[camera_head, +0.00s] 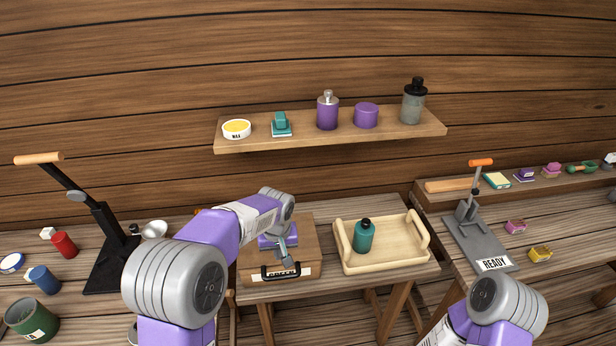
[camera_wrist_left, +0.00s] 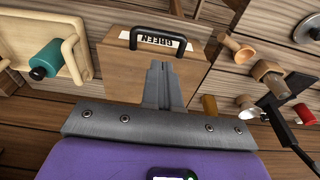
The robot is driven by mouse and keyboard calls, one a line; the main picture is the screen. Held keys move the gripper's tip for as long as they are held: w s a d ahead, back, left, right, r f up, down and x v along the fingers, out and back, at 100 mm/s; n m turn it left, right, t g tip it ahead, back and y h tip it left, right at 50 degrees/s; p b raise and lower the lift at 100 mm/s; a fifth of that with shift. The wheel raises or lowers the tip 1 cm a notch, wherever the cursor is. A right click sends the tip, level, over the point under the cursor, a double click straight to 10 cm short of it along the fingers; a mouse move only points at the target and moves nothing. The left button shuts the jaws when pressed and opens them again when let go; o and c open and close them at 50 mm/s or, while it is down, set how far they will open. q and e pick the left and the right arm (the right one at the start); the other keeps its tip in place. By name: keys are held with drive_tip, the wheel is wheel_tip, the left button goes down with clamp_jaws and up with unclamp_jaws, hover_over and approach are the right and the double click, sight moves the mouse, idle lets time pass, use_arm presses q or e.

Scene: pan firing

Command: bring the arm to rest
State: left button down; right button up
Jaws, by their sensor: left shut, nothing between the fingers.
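My left arm reaches in over the table in the head view, and my left gripper (camera_head: 287,262) is above the wooden case labelled GREEN (camera_head: 306,232). In the left wrist view the fingers (camera_wrist_left: 156,70) are shut together with nothing between them, in front of the case (camera_wrist_left: 112,70) and below its black handle. I cannot tell whether the fingertips touch the case. My right arm shows at the lower right of the head view, but its gripper is out of view.
A wooden tray (camera_head: 395,263) holding a teal bottle (camera_head: 363,236) stands right of the case. A black lever press (camera_head: 105,245) stands at left, near cans. A grey press with a READY sign (camera_head: 476,235) stands at right. A wall shelf (camera_head: 330,140) holds several items.

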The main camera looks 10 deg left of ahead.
use_arm(q)
drive_tip(key=shift+f, duration=0.1)
drive_tip(key=s+d+f+m+g+h+b, duration=0.1)
drive_tip(key=s+f+b, duration=0.25)
drive_tip(key=f, duration=0.75)
drive_tip(key=s+f+h+b, duration=0.15)
drive_tip(key=s+f, duration=0.25)
drive_tip(key=f, duration=0.8)
drive_tip(key=s+d+f+h+b, duration=0.1)
drive_tip(key=s+d+f+b, duration=0.1)
drive_tip(key=s+f, duration=0.6)
drive_tip(key=s+d+f+h+b, duration=0.1)
drive_tip(key=s+f+b, duration=0.4)
drive_tip(key=s+f, duration=0.3)
drive_tip(key=shift+s+d, duration=0.4)
drive_tip(key=shift+s, duration=0.55)
